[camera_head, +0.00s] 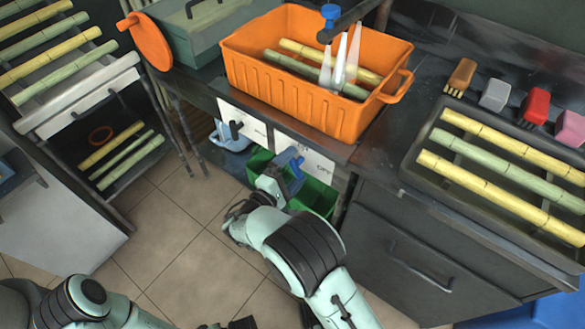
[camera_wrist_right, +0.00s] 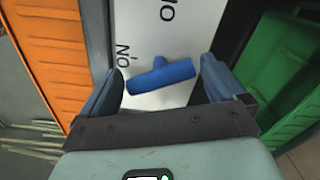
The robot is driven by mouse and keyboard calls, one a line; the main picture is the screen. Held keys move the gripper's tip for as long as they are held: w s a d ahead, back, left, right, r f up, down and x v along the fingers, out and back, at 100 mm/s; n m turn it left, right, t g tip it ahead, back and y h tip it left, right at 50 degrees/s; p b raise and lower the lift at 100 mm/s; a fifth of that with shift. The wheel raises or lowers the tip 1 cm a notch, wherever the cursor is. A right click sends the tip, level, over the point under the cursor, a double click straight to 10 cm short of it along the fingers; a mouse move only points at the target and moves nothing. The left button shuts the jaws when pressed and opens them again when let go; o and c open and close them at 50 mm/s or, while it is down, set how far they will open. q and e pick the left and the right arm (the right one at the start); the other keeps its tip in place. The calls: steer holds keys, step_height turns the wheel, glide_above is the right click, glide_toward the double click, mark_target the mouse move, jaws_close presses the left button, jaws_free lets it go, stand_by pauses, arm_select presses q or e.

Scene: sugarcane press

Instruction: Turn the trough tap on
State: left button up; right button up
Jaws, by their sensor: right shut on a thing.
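My right gripper (camera_head: 288,176) is shut on this handle. Above the orange trough (camera_head: 290,108), a spout with a blue knob (camera_head: 330,12) has pale translucent streaks (camera_head: 347,60) under it, like running water. My left arm is at the lower left; its gripper is only a dark bit at the bottom edge, if that is it.
Cane sticks lie in the trough. A green bin (camera_head: 318,196) stands under the counter beside my right gripper. A second panel with a black handle (camera_head: 235,129) is to the left. A dark tray (camera_head: 432,182) of cane and several brushes are on the right counter. The tiled floor is mostly clear.

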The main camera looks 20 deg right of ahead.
steer(key=shift+a, duration=0.1)
stand_by(0.3)
steer(key=o, duration=0.6)
steer(key=shift+o, duration=0.2)
arm_select(q)
steer(key=shift+t, duration=0.8)
steer(key=w+r, duration=0.1)
steer(key=w+r+p, duration=0.1)
steer(key=w, duration=0.1)
steer(key=w+r+p, duration=0.1)
steer(key=r, duration=0.1)
steer(key=shift+w+d, duration=0.15)
steer(key=shift+d, duration=0.15)
arm_select(e)
steer(key=v, duration=1.3)
steer(key=shift+s, duration=0.15)
steer(key=shift+a, duration=0.1)
